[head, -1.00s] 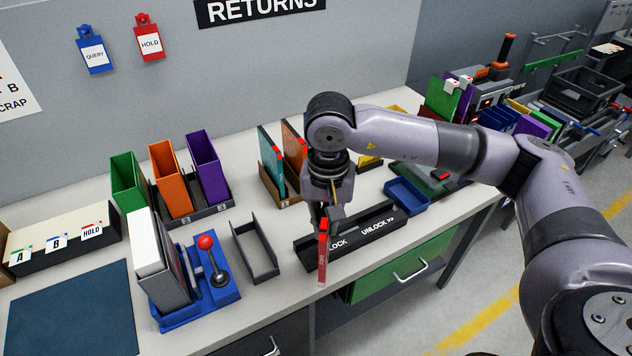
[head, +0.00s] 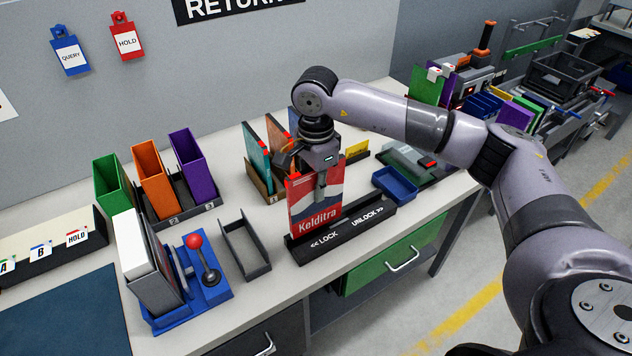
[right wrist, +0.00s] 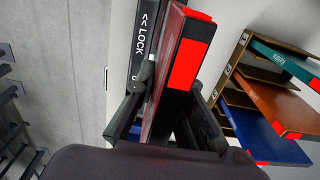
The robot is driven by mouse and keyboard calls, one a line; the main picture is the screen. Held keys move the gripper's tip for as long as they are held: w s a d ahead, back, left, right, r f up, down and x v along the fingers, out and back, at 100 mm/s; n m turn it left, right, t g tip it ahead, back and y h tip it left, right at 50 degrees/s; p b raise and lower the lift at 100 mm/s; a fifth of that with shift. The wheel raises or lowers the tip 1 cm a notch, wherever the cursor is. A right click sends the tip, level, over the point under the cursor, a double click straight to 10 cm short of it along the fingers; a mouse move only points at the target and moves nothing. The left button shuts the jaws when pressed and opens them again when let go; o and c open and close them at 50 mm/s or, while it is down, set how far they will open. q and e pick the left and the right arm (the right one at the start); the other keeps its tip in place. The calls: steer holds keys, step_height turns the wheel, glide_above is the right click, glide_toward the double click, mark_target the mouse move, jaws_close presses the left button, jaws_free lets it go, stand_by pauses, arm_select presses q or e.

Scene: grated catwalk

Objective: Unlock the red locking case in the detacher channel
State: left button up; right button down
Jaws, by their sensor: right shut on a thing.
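The red locking case (head: 301,212), with a red, white and blue cover reading "Kelditra", stands upright in the head view. Its broad face is turned to me. My right gripper (head: 321,184) points down and is shut on its upper part. The case lines up with the black detacher channel (head: 368,229), at the LOCK end. Its lower edge is at the channel's front wall; I cannot tell how deep it sits. In the right wrist view the case (right wrist: 163,75) is between both fingers, its red end strip showing, beside the LOCK lettering. My left gripper is out of view.
A grey empty tray (head: 246,249) and a blue stand with a red-knobbed lever (head: 208,270) are left of the channel. A blue bin (head: 395,186) is to its right. A rack of cases (head: 258,158) stands close behind the gripper.

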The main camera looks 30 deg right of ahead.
step_height(320, 180, down, 3)
steer(key=shift+f+b, duration=0.2)
steer(key=shift+b, duration=0.45)
steer(key=shift+d+f, duration=0.1)
steer(key=shift+f, duration=0.55)
steer(key=shift+w+d+r, duration=0.1)
steer(key=shift+d+r, duration=0.05)
steer(key=shift+d, duration=1.05)
steer(key=shift+w+d+b, duration=0.5)
steer(key=shift+d+b, duration=0.35)
steer(key=shift+d, duration=5.45)
arm_select(q)
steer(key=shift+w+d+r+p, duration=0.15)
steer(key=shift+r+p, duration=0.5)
steer(key=shift+p, duration=0.85)
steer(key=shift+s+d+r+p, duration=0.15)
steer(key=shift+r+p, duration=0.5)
steer(key=shift+p, duration=0.8)
arm_select(e)
step_height(320, 180, up, 8)
steer(key=shift+a+r, duration=0.15)
steer(key=shift+r, duration=0.1)
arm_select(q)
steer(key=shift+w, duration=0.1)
